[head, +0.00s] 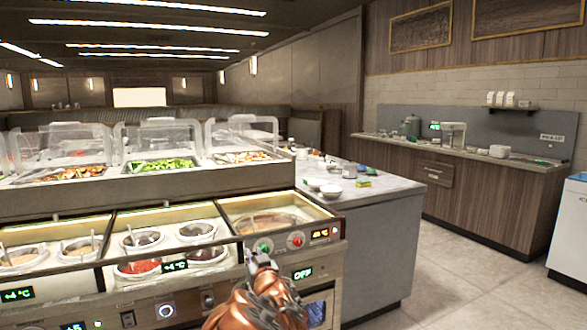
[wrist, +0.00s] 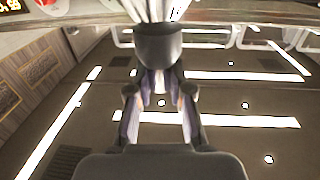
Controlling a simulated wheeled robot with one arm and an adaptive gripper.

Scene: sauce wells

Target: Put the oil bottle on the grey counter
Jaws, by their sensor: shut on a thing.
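My gripper (head: 262,264) is low in the middle of the head view, in front of the sauce-well unit. In the wrist view my gripper (wrist: 158,84) is shut on a dark, rounded piece with a pale streaked part beyond it. The grey counter (head: 375,225) stands right of the sauce wells, with a pale top.
The sauce-well unit (head: 70,285) with metal rims and clear guards fills the left. White bowls (head: 330,191), a yellow-green item (head: 362,184) and other small things stand on the grey counter. Its front right part is bare. Open floor (head: 465,265) lies to its right.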

